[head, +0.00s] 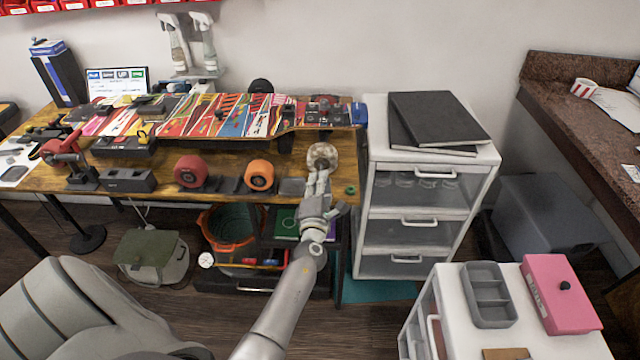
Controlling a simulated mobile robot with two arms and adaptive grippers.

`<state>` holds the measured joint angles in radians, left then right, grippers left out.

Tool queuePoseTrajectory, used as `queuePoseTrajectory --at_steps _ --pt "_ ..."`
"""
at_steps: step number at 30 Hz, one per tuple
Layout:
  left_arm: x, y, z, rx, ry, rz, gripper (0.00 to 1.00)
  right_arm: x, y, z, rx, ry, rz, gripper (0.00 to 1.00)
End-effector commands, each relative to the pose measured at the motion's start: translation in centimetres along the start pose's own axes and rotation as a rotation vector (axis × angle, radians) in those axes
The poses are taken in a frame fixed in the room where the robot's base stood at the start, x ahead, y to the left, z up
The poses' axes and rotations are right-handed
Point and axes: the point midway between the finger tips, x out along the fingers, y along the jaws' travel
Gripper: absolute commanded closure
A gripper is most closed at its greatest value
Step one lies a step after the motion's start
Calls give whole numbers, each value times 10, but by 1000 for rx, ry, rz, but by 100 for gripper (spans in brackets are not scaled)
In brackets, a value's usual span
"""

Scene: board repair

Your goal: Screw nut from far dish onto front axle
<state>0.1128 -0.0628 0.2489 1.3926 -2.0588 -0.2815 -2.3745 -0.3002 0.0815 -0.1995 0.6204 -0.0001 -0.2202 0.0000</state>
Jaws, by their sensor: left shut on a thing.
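My left gripper (321,174) reaches over the front edge of the wooden workbench, right of its middle. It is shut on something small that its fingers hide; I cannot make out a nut. Its fingertips are at the face of a pale, worn wheel (322,154). I cannot tell whether they touch it. Behind it lies a colourfully printed board (233,112), with dark parts (322,104) near its right end. The front axle is not clearly visible. A small dark dish (291,187) is left of the gripper, and a small green ring (350,190) is right. My right gripper is not in view.
A red wheel (191,171) and an orange wheel (259,175) stand left on the bench. A red vise (62,148) is at the far left. A white drawer cabinet (420,225) stands close on the right. A white cart (460,325) is at the lower right.

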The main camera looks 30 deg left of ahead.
Motion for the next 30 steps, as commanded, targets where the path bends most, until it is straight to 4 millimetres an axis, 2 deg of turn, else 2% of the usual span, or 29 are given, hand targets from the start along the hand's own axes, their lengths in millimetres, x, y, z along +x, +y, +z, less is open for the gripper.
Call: queuePoseTrajectory --at_steps 14,24,30 --pt "0 0 0 0 0 0 100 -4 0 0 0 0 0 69" --pt "12 1 0 2 -1 1 100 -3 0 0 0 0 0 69" --pt "13 0 -1 1 0 0 100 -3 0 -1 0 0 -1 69"
